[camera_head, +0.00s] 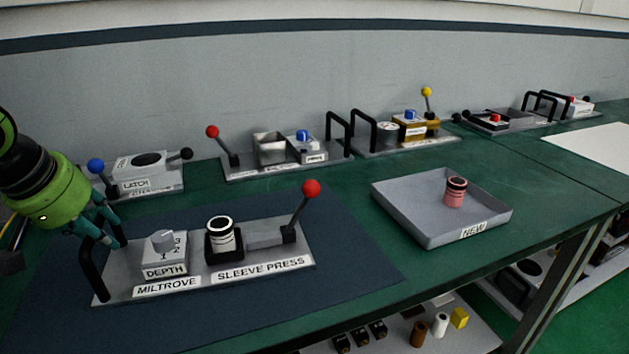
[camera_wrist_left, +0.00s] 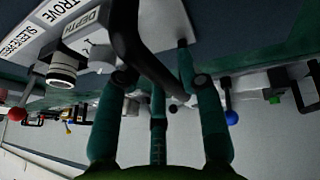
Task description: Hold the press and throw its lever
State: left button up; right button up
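The sleeve press (camera_head: 210,258) sits on a grey plate marked MILTROVE and SLEEVE PRESS. It has a DEPTH dial (camera_head: 164,243), a dark holder with a white-and-black ringed sleeve (camera_head: 220,235), and a lever (camera_head: 299,212) with a red ball, standing up and leaning right. A black bar handle (camera_head: 93,272) rises at its left end. My left gripper (camera_head: 106,240) is at this handle, fingers pointing down and spread on its sides. In the left wrist view the handle (camera_wrist_left: 135,45) passes between the open fingers (camera_wrist_left: 155,60); contact is unclear. My right gripper is not in view.
A grey NEW tray (camera_head: 400,203) with a pink, dark-topped sleeve (camera_head: 455,192) stands right of the press. Behind are a LATCH unit (camera_head: 148,180), another red-lever station (camera_head: 285,155) and a yellow-lever station (camera_head: 410,130). The dark mat (camera_head: 350,265) is clear right of the press.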

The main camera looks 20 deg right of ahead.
pick_arm(q)
grip_shut()
jog(key=shift+f, duration=0.15)
jog(key=shift+s+d+f, duration=0.1)
jog(key=shift+d, duration=0.05)
dwell(0.5)
